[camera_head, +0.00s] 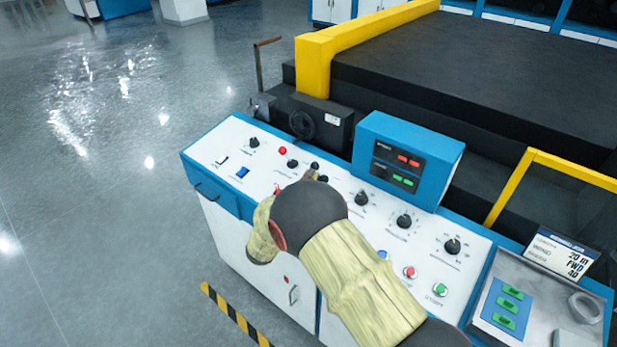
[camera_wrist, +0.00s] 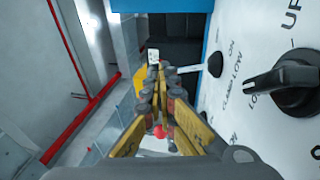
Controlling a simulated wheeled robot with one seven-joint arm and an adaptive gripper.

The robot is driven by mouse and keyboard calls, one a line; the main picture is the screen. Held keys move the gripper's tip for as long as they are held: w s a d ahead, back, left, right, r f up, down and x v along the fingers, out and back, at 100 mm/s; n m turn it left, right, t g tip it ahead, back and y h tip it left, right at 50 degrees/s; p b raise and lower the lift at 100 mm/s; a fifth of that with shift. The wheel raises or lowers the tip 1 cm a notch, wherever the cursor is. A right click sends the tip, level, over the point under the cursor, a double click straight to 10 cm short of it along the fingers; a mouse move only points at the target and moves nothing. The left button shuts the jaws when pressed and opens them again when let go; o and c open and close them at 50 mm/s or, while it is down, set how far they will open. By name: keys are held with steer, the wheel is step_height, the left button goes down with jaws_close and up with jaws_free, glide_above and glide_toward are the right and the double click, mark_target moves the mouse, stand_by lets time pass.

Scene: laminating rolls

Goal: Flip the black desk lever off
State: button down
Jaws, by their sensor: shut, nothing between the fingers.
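A lever with a dark round base (camera_wrist: 215,64) and a pale rod (camera_wrist: 190,69) sticks out from the white panel in the wrist view. "ON" is lettered near its base. My gripper (camera_wrist: 160,82) is shut and empty, its fingertips close to the rod's outer end; I cannot tell whether they touch. In the head view my gripper (camera_head: 315,172) is low over the desk's middle, mostly hidden behind my arm. The lever cannot be clearly told apart from the fingertips there.
The white desk panel (camera_head: 228,138) carries several black knobs, including one (camera_wrist: 285,82) close beside the lever. A red button (camera_head: 282,150) and a blue switch (camera_head: 242,172) are at the left. A blue display box (camera_head: 430,145) rises behind. Open floor (camera_head: 100,200) lies left.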

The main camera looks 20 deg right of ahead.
mark_target(315, 168)
steer(key=shift+r, duration=0.15)
steer(key=shift+w+d+r+g+y+p, duration=0.4)
steer(key=shift+d+r+g+y+p, duration=0.15)
steer(key=shift+r+g+y+p, duration=0.3)
steer(key=shift+w+d+r+m+g+y+p, duration=0.3)
steer(key=shift+d+r+g+y+p, duration=0.1)
steer(key=shift+d+p, duration=0.2)
steer(key=w+d+g+y, duration=0.1)
steer(key=d+g+y+p, duration=0.1)
steer(key=shift+w+d+r+y, duration=0.15)
steer(key=shift+w+r+y, duration=0.2)
steer(key=shift+w, duration=0.05)
steer(key=shift+g, duration=0.25)
